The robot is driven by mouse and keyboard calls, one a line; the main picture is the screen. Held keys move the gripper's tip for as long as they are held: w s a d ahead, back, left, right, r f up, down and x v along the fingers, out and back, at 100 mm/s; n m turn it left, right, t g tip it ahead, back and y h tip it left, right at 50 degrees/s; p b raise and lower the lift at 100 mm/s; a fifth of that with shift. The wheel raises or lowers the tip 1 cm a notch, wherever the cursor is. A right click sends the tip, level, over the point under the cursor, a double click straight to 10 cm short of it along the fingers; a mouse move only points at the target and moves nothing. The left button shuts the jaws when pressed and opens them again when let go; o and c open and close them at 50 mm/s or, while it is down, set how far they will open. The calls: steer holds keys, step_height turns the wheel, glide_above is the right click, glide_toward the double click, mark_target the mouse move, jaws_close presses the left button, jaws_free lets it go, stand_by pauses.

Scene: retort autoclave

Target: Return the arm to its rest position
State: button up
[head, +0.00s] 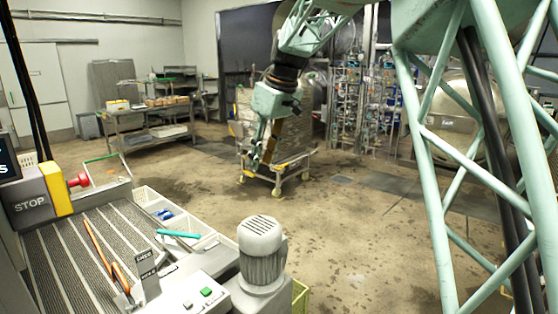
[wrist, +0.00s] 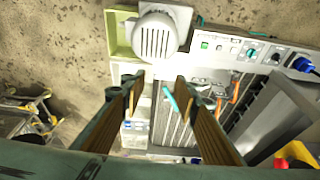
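My arm comes down from the top of the head view, pale green, and ends in my gripper (head: 263,157), which hangs in the air pointing down. In the wrist view my gripper (wrist: 158,82) shows two brown-faced fingers standing apart, with nothing held between them. Below the gap are the grey motor (wrist: 157,36), the ribbed belt and a teal bar, all well below the fingertips. In the head view the gripper is in front of a wheeled cart with a stacked load (head: 243,113); the distance between them is hard to judge.
The ribbed conveyor (head: 62,262) with a STOP box (head: 32,202), red button (head: 78,180) and motor (head: 261,248) fills the lower left. White bins (head: 151,199) adjoin it. A steel table (head: 125,117) stands behind. The middle floor is open; a green lattice column (head: 430,180) is at right.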

steer(key=s+d+r+m, duration=0.25)
steer(key=s+d, duration=0.35)
steer(key=s, duration=0.3)
steer(key=s+d+r+m+t+h, duration=0.1)
steer(key=s+d+r, duration=0.3)
steer(key=s, duration=0.6)
steer(key=s+d+r+m, duration=0.1)
steer(key=s+d+m, duration=0.1)
steer(key=s+d, duration=0.6)
steer(key=s+d+f+m, duration=0.1)
steer(key=s+d+f, duration=0.1)
steer(key=s, duration=0.8)
steer(key=s+d+f+m+h, duration=0.1)
steer(key=s+d+f+m, duration=0.1)
steer(key=s, duration=0.9)
steer(key=s+d+f+m, duration=0.1)
steer(key=s+d+f, duration=0.3)
steer(key=s, duration=0.6)
steer(key=shift+s+d+f+t+h, duration=0.2)
steer(key=shift+s+f+t+h, duration=0.2)
steer(key=shift+f, duration=0.2)
steer(key=shift+w, duration=0.1)
